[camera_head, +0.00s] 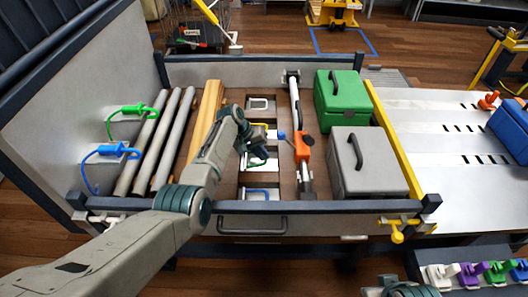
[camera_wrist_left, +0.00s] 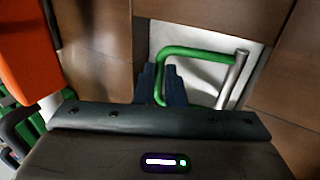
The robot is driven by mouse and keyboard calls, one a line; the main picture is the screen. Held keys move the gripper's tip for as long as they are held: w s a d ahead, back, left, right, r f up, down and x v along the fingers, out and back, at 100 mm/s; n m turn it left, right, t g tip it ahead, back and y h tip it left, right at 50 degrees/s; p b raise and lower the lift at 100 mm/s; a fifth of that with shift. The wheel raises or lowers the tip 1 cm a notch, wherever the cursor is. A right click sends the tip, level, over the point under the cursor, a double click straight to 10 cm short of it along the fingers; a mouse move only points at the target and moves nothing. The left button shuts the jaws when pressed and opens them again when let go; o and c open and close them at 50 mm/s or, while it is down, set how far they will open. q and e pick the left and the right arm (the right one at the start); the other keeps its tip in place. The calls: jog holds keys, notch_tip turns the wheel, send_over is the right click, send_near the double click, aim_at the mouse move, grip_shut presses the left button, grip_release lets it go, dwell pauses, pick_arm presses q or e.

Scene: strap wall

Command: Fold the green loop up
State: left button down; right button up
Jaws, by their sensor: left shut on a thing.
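The green loop (camera_wrist_left: 195,52) is a bent bar on a pale recessed plate (camera_wrist_left: 208,80). In the head view it shows only in part (camera_head: 257,163), on the cart floor under my left gripper (camera_head: 264,157). In the left wrist view the dark fingers of my left gripper (camera_wrist_left: 160,84) are shut on the left side of the green loop. A grey metal post (camera_wrist_left: 234,78) stands at the loop's right end. The fingers hide part of the loop's left side.
A white loop (camera_head: 259,103), a yellow loop (camera_head: 257,125) and a blue loop (camera_head: 258,193) lie in the same row. An orange clamp (camera_head: 302,147) on a bar stands close to the right. Green (camera_head: 341,98) and grey (camera_head: 365,165) boxes stand beyond it. Grey pipes (camera_head: 152,140) lie left.

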pick_arm(q)
jog(key=shift+a+r+h, duration=0.4)
jog(key=shift+h, duration=0.3)
jog(key=shift+a+r+h, duration=0.2)
jog(key=shift+a+h, duration=0.05)
jog(key=shift+h, duration=0.25)
jog(key=shift+a+r+h, duration=0.2)
jog(key=shift+h, duration=0.3)
jog(key=c, duration=1.5)
grip_release()
